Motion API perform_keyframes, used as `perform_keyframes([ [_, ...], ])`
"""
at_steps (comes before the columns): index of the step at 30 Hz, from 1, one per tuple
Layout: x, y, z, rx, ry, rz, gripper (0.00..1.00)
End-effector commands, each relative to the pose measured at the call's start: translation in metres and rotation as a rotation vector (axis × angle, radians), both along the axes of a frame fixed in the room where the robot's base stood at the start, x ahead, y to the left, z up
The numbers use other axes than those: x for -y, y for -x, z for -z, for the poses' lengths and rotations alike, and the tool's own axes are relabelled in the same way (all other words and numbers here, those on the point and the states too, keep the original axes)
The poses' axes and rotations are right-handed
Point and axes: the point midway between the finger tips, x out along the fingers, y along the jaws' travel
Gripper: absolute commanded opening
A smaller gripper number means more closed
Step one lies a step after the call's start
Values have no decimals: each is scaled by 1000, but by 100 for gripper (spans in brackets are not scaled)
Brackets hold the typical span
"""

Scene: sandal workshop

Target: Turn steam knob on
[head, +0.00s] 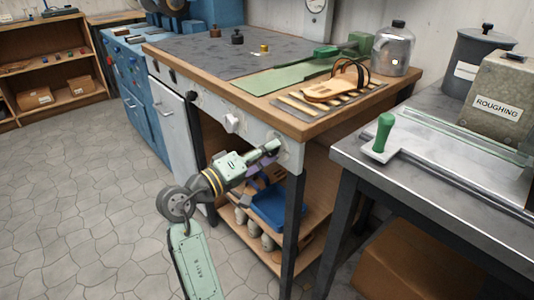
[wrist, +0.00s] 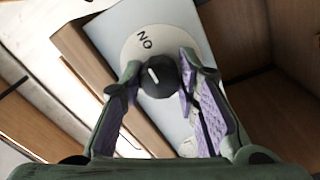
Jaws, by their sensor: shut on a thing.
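In the wrist view a dark round knob (wrist: 160,80) with a short white pointer line sits on a pale round dial (wrist: 130,48) marked "ON", which appears upside down. The pointer line tilts up and slightly left, roughly toward the lettering. My gripper (wrist: 161,70) is shut on the knob, one purple-padded finger on each side. In the head view my gripper (head: 267,168) is at the right part of the workbench's white front panel (head: 205,100); the held knob is hidden there. A white knob (head: 232,121) sits left of it on that panel.
A blue bin (head: 274,207) lies on the shelf below my gripper. A grey metal table (head: 440,180) stands close on the right. The floor at left is clear.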

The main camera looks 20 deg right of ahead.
Motion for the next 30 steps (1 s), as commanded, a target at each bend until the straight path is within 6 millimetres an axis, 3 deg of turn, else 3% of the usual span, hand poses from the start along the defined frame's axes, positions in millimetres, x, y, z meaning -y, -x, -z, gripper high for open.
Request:
perform_keyframes([
  [8,0,1,1,-1,-2,2,1],
  [9,0,1,1,-1,-2,2,30],
  [18,0,0,0,-1,-1,2,49],
  [26,0,0,0,-1,0,1,49],
  [30,-9,2,1,-1,0,-4,49],
])
